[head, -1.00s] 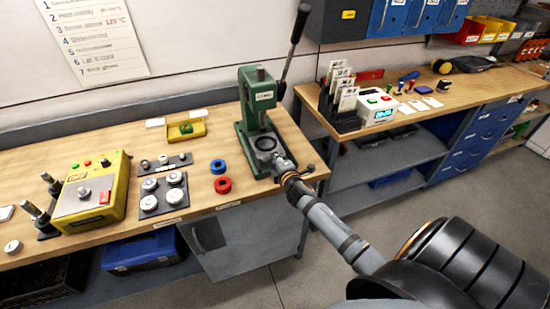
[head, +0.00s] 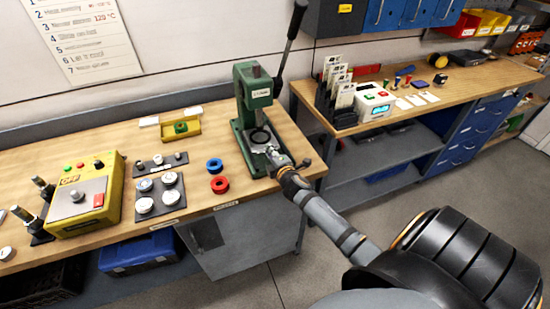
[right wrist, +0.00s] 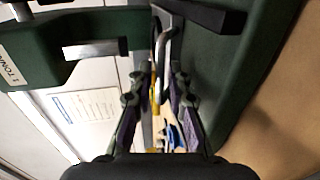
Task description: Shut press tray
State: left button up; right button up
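The green press (head: 254,88) stands at the right end of the left bench, its long dark lever (head: 289,45) raised. A round dark ring (head: 259,136) shows low at the front of the press; I cannot tell how far the tray is out. My right gripper (head: 272,152) is at the front of the press base. In the right wrist view its two fingers (right wrist: 157,82) are spread apart, with a metal bar handle (right wrist: 166,42) at and between the tips. I cannot tell whether they touch it. My left gripper is not in view.
A yellow control box (head: 88,198), a dark plate with round pieces (head: 160,196) and a yellow tray (head: 181,128) share the bench.

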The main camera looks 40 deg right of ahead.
jog(key=v, duration=1)
jog(key=shift+s, duration=0.2)
jog(key=shift+r, duration=0.1)
jog(key=s+a+f+m+g+y, duration=0.1)
jog(key=s+a+f+m+g, duration=0.1)
jog(key=s+a+m+g, duration=0.3)
jog(key=s+a+f+m+g+y, duration=0.1)
jog(key=s+a+f+m+g, duration=0.2)
jog(key=s, duration=0.4)
jog(key=s+a+f+m+g+y, duration=0.1)
jog(key=s+a+m+g, duration=0.2)
jog(key=s+m, duration=0.35)
jog(key=s+d+f+g, duration=0.1)
jog(key=s+d+f, duration=0.1)
jog(key=f, duration=1.2)
jog(key=s+d+f+g, duration=0.1)
jog(key=s+f, duration=0.1)
jog(key=f, duration=1.3)
jog(key=s+d+f+g, duration=0.1)
jog(key=s+f, duration=1.3)
jog(key=s, duration=0.3)
